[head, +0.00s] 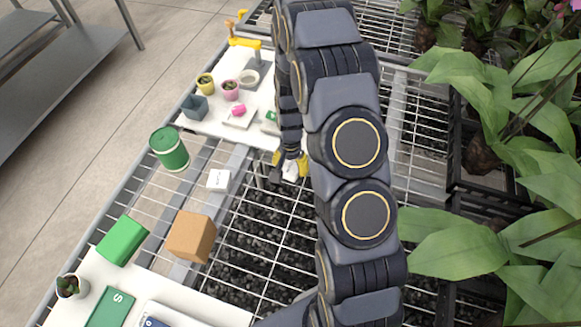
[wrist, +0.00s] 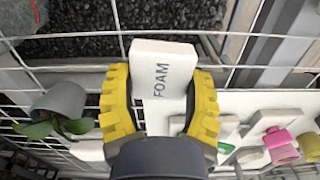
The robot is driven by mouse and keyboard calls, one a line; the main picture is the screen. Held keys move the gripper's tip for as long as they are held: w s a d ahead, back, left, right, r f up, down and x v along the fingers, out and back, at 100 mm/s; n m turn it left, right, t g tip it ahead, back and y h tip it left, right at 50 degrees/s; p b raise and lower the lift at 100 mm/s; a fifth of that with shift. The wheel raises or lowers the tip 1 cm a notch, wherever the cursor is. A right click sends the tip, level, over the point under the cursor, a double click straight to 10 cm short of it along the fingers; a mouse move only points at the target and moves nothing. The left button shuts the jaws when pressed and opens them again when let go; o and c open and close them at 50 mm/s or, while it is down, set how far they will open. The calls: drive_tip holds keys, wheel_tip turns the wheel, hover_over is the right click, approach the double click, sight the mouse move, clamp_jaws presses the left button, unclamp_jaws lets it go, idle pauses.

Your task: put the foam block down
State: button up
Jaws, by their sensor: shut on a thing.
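The foam block (wrist: 162,72) is white, with FOAM printed on its face. In the wrist view it sits between the two yellow fingers of my gripper (wrist: 160,105), which are shut on it. In the head view my gripper (head: 289,166) is at the near right end of the far white board, with a little of the white block (head: 290,173) showing. The block appears over the wire mesh bench; I cannot tell whether it touches anything below.
The far white board (head: 205,122) holds several small pots and a pink item. A green can (head: 169,147), a small white box (head: 218,180), a cardboard box (head: 191,236) and a green box (head: 122,239) stand on the left. Leafy plants (head: 470,240) crowd the right. A tipped grey pot (wrist: 62,102) shows in the wrist view.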

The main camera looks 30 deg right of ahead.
wheel_tip(320, 180, up, 8)
drive_tip(key=shift+r, duration=0.25)
drive_tip(key=w+a+r+n, duration=0.1)
drive_tip(key=w+a+r, duration=0.1)
drive_tip(key=a+r, duration=0.7)
drive_tip(key=w+a+r, duration=0.2)
drive_tip(key=a+r, duration=0.2)
drive_tip(key=a, duration=0.9)
hover_over(165, 136)
drive_tip(key=s, duration=0.1)
drive_tip(key=f, duration=0.8)
drive_tip(key=shift+s+d, duration=0.15)
drive_tip(key=shift+s, duration=0.05)
drive_tip(key=shift+w+a+f, duration=0.2)
drive_tip(key=shift+w+f, duration=0.45)
drive_tip(key=shift+f, duration=1.55)
